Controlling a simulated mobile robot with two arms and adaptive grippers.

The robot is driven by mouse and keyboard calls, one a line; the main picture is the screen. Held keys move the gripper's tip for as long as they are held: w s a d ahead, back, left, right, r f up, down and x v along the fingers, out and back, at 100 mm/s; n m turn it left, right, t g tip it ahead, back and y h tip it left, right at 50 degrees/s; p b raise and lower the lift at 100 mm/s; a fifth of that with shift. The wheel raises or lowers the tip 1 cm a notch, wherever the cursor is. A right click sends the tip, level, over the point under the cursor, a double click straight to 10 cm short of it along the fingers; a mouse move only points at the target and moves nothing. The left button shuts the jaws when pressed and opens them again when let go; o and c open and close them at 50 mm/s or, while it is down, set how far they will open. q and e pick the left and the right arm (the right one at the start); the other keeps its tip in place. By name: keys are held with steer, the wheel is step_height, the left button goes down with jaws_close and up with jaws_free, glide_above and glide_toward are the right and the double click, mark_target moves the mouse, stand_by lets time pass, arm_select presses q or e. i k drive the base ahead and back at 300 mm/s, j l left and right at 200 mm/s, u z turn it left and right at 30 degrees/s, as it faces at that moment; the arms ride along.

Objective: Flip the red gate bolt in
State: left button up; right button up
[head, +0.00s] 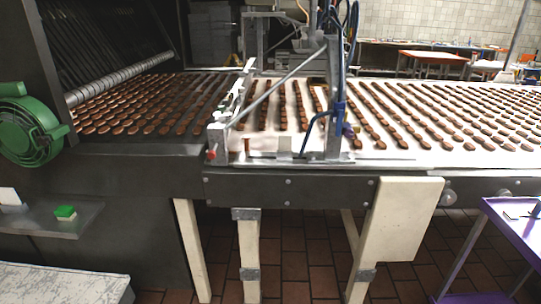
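A small red knob (211,155), which looks like the red gate bolt, sits at the near left end of the grey metal gate frame (218,133) on the conveyor. It is small in the head view, and I cannot tell which way the bolt is turned. Neither of my grippers is in view.
The conveyor (420,150) carries rows of brown biscuits under the metal frame with blue hoses. A green motor housing (27,125) is at the left, above a shelf with a green block (65,212). A purple cart (515,225) stands at the right. Tiled floor shows below.

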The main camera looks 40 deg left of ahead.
mark_target(211, 154)
steer(key=u, duration=1.55)
